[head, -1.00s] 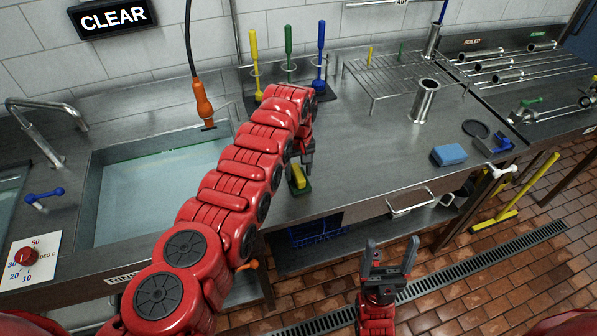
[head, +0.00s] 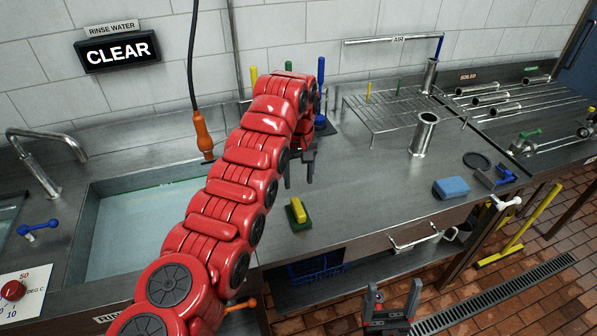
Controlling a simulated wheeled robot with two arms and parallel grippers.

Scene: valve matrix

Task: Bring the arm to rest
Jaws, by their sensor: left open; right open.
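My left arm reaches in from the lower left over the sink edge. Its gripper (head: 299,170) is open and empty, pointing down above the steel counter. It hangs above and behind a yellow and green scrubbing block (head: 298,211) lying on the counter, apart from it. My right gripper (head: 391,308) is open and empty at the bottom of the view, pointing up, in front of the counter and above the floor.
A water-filled sink (head: 135,225) lies left, with an orange hanging nozzle (head: 203,131) over it. Brushes, partly hidden, stand behind my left arm. A wire rack (head: 392,112), steel cylinder (head: 424,134) and blue sponge (head: 451,187) stand right.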

